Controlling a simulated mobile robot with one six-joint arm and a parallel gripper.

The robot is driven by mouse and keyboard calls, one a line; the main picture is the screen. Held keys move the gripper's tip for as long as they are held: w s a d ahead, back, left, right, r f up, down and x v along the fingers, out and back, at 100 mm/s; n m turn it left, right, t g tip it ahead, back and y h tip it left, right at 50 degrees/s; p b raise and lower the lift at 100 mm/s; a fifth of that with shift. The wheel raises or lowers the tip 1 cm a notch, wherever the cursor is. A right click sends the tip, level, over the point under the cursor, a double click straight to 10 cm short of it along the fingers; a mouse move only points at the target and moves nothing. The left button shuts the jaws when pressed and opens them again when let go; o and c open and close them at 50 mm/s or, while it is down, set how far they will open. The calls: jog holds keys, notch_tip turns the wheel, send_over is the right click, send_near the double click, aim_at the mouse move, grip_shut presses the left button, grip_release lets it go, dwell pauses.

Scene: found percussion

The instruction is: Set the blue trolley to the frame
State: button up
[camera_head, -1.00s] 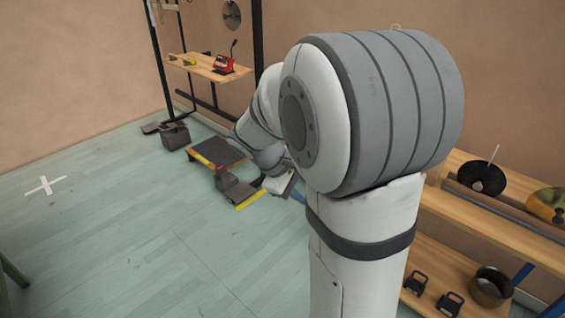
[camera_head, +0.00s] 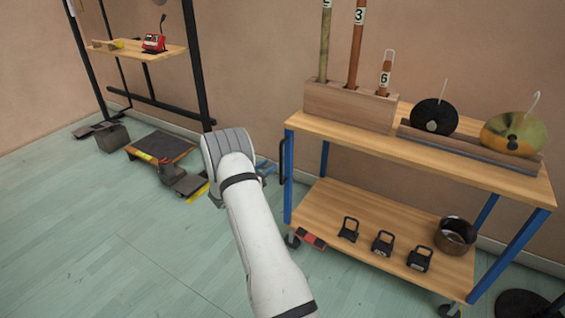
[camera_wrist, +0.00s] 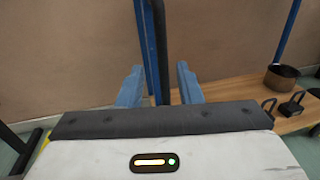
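The blue trolley (camera_head: 287,176) has blue posts, a wooden top and a wooden lower shelf. It stands right of centre in the head view, with an upright black handle (camera_head: 283,161) at its left end. The black frame (camera_head: 196,60) stands at the back left, a gap away from the trolley. My gripper (camera_wrist: 160,86) is open, with two blue fingers. In the wrist view the black handle (camera_wrist: 159,40) and a blue post (camera_wrist: 147,45) run between the fingers. I cannot tell whether the fingers touch the handle. In the head view my arm mostly hides the gripper.
The trolley carries a wooden block (camera_head: 345,107) with numbered tubes, round discs, a brown pot (camera_head: 455,235) and small black clamps. A black mat (camera_head: 160,146), pedals and a grey box (camera_head: 112,137) lie on the floor by the frame.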

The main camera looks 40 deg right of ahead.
aim_at(280, 157)
jog(key=w+d+b, duration=0.1)
jog(key=d, duration=0.6)
jog(key=shift+w+d, duration=0.15)
jog(key=shift+w, duration=0.05)
jog(key=shift+c, duration=0.5)
grip_shut()
